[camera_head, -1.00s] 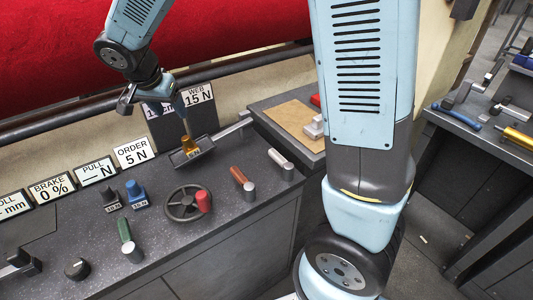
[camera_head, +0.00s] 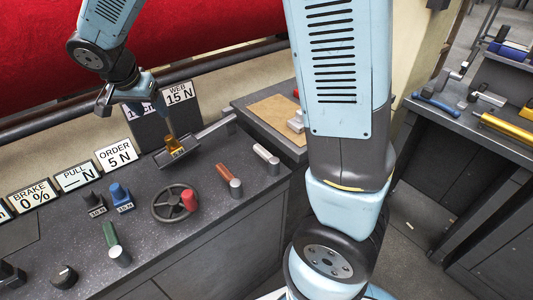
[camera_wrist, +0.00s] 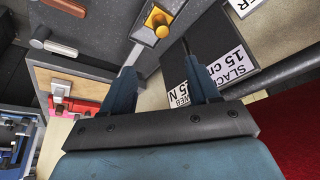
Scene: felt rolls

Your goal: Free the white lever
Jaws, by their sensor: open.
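The white lever (camera_head: 265,153) lies on the dark console at its right end, its handle joined to a short grey cylinder. It also shows at the upper left of the wrist view (camera_wrist: 60,48). My gripper (camera_head: 168,128) is open and points down above a brass weight (camera_head: 176,146) on a small grey tray at the end of a metal bar (camera_head: 215,127). In the wrist view, the yellow weight (camera_wrist: 158,20) shows beyond my spread fingers (camera_wrist: 158,58), apart from them. Whether anything blocks the lever is too small to tell.
Beside the white lever are a brown lever (camera_head: 224,172) and a red-knobbed handwheel (camera_head: 168,204). A green lever (camera_head: 110,233) and blue and black weights stand left. Signs (camera_head: 117,154) line the back. A wood-topped bench (camera_head: 273,109) stands beyond the bar.

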